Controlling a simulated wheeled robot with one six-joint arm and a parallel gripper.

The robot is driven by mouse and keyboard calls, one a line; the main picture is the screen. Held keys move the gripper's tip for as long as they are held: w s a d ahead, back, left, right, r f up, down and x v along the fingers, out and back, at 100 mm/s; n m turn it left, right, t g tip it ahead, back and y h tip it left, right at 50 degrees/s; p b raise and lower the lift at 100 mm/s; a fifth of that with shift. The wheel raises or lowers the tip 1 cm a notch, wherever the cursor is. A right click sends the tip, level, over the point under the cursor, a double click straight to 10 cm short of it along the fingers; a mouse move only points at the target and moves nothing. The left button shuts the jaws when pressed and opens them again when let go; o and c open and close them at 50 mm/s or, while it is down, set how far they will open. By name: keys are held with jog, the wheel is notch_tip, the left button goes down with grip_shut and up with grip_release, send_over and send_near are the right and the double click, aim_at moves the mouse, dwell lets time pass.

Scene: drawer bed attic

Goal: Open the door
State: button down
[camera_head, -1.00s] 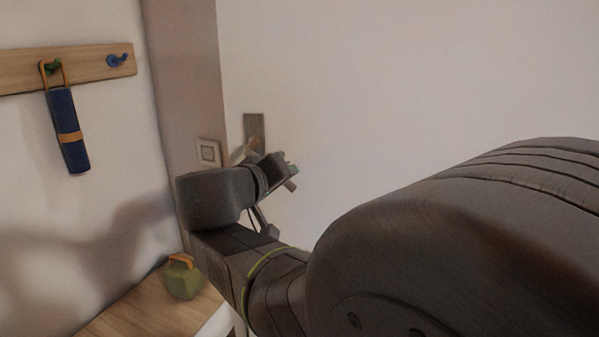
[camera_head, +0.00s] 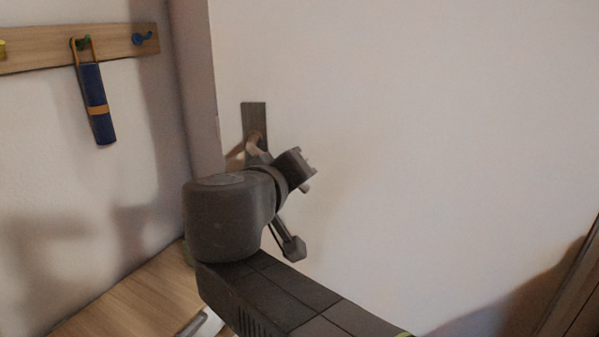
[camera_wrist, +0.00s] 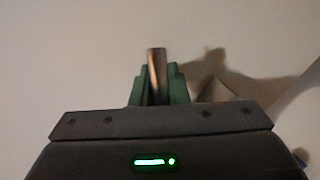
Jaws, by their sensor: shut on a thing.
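The door (camera_head: 420,130) is a plain white panel that fills most of the head view. Its dark handle plate (camera_head: 254,116) is near the left edge. The metal handle (camera_head: 254,141) comes out from the plate and is partly hidden by my wrist. My gripper (camera_wrist: 159,84) is shut on the handle, whose bar (camera_wrist: 157,72) shows between the green fingers in the wrist view. In the head view, a bar end sticks out past the dark gripper body. The fingers themselves are mostly hidden there.
A wooden hook rail (camera_head: 100,45) with a hanging blue item (camera_head: 95,104) is on the left wall. A wooden surface (camera_head: 140,300) lies below it. A brown, slanted wooden edge (camera_head: 572,290) shows at the lower right.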

jog(key=c, duration=1.4)
grip_release()
jog(key=p+v, duration=0.2)
jog(key=v, duration=1)
